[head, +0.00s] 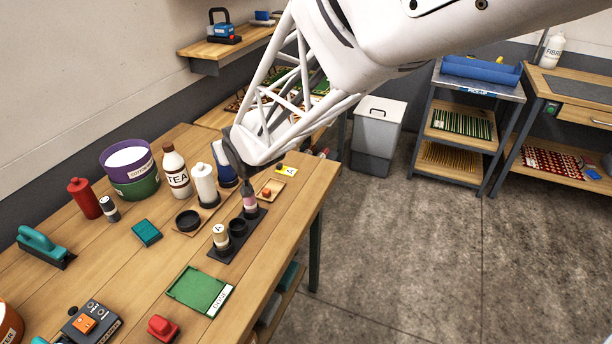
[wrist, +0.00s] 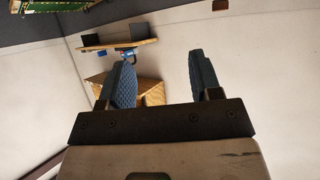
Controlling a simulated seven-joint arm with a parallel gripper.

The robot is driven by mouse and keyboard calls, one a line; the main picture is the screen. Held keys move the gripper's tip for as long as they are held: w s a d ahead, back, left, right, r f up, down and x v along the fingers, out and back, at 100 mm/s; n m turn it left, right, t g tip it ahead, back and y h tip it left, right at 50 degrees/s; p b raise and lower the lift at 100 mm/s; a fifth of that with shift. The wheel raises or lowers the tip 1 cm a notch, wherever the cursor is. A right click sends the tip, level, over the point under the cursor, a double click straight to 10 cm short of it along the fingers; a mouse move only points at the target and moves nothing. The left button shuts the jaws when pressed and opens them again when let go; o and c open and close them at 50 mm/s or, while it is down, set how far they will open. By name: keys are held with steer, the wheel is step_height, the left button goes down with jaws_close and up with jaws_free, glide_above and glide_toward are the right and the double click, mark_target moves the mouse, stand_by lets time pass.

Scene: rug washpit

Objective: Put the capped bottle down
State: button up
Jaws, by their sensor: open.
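A small bottle with a dark cap and pinkish body (head: 250,203) stands upright at the far end of a black holder (head: 222,254) on the wooden bench. A second small bottle with a pale label (head: 221,238) stands at the holder's near end, with an empty-looking round socket between them. My gripper (wrist: 163,78) is open in the wrist view, with nothing between its two blue padded fingers. In the head view the end of my arm is just above and behind the pinkish bottle; the fingers are mostly hidden there, and I cannot tell whether they touch anything.
A white bottle (head: 205,186), a TEA bottle (head: 176,173), stacked purple and green tubs (head: 130,166) and a red bottle (head: 83,198) stand farther back and left. A green tray (head: 200,291) lies in front of the holder. Bare wood shows left of the tray.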

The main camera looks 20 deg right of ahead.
steer(key=s+d+r+m+g+h, duration=0.1)
steer(key=s+d+g, duration=0.2)
steer(key=s, duration=0.8)
steer(key=s+d+r+m+g+h, duration=0.1)
steer(key=s+d+r+g, duration=0.1)
steer(key=s, duration=0.9)
steer(key=s+d+r+m+g, duration=0.1)
steer(key=s+d+g, duration=0.3)
steer(key=s, duration=0.6)
steer(key=shift+s+d+r+g+h, duration=0.2)
steer(key=shift+s+d+g+h, duration=0.15)
steer(key=shift+d, duration=0.6)
